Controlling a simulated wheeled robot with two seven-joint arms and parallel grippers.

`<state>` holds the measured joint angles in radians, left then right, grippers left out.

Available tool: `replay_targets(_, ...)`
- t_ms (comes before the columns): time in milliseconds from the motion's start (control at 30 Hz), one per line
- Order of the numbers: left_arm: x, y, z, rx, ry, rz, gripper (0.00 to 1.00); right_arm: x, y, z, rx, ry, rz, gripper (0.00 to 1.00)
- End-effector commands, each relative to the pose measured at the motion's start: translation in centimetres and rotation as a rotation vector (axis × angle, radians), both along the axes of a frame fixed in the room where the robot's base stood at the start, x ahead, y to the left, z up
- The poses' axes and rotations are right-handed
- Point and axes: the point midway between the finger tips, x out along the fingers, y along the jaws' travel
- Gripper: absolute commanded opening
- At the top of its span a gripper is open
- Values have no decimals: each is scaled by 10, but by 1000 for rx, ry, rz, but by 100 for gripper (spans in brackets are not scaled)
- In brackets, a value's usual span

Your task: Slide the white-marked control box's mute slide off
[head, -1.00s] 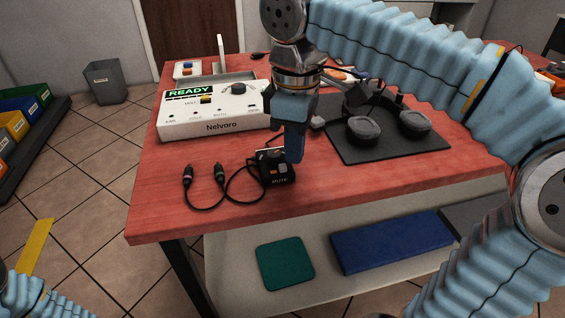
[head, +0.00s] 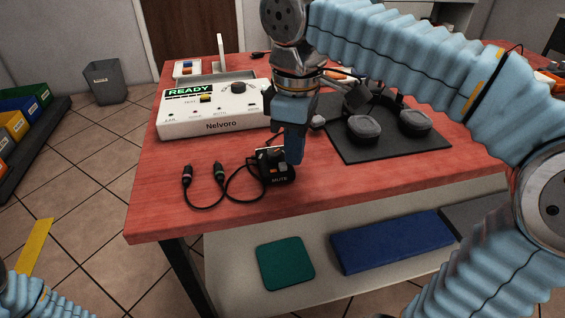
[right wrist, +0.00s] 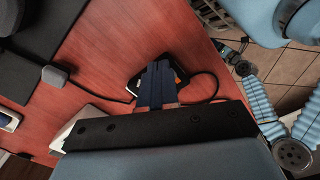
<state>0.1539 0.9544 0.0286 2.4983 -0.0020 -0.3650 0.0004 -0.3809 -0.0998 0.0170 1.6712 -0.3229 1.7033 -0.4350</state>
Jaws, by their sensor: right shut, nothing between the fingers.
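The control box (head: 278,178) is small and black, labelled MUTE, and sits near the table's front edge. It has a white mark at its back edge and a small orange part on top. A black cable runs from it to the left. My right gripper (head: 294,160) points down, shut and empty, with its fingertips at the box's right side. In the right wrist view the shut fingers (right wrist: 157,85) overlap the box (right wrist: 181,76) and hide much of it. I cannot tell whether they touch the slide, or its position.
Two cable plugs (head: 219,171) lie left of the box. A white Nelvoro console (head: 215,125) reading READY stands behind. Headphones (head: 363,130) lie on a dark mat (head: 395,153) to the right. The front right of the table is clear.

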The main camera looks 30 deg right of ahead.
Motion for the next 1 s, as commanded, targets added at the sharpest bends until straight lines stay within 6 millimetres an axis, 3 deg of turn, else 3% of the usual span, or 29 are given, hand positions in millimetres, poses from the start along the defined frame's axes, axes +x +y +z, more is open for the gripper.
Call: replay_targets(1000, 0, 0, 6, 0, 0, 0, 54, 2, 7, 0, -1, 1, 1, 0)
